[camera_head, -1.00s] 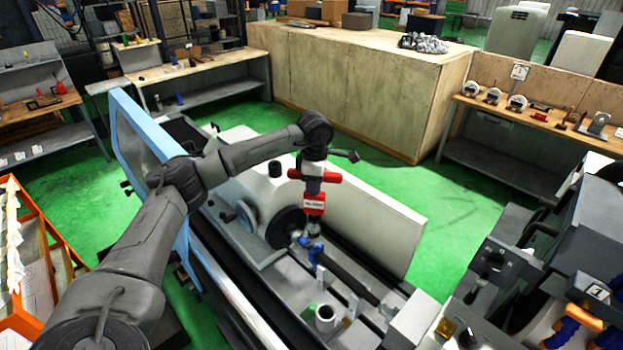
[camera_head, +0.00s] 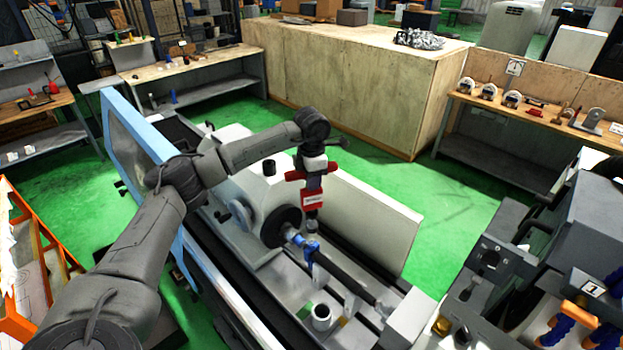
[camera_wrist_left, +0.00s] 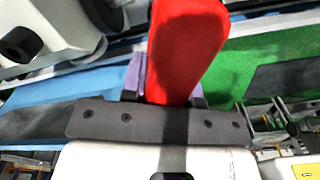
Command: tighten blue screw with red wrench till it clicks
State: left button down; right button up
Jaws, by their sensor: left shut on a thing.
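The red wrench (camera_head: 312,200) has a crossbar handle at the top, a labelled red body and a grey lower end. It hangs about upright below my left gripper (camera_head: 314,174), which is shut on it. In the left wrist view the red handle (camera_wrist_left: 188,50) sits between the fingers. The blue screw (camera_head: 309,248) is part of a blue fitting on the machine's shaft. The wrench's lower end is right above the blue fitting; I cannot tell whether they touch. The screw head is too small to make out. My right gripper is out of view.
A dark chuck (camera_head: 281,228) stands left of the blue fitting, and a pale panel (camera_head: 372,218) rises behind. A grey cup-like part (camera_head: 321,317) stands on the machine bed in front. A blue-framed door (camera_head: 133,140) borders the left side. Green floor lies behind the machine.

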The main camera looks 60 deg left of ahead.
aim_at(312, 202)
pick_arm(q)
jog(key=shift+r, duration=0.15)
jog(key=shift+f+b, duration=1)
jog(key=shift+f, duration=1.05)
jog(key=shift+f+b, duration=0.4)
jog(key=shift+f, duration=0.4)
jog(key=shift+f+b, duration=0.4)
jog(key=shift+f, duration=0.35)
jog(key=shift+f+b, duration=0.45)
jog(key=shift+f, duration=0.55)
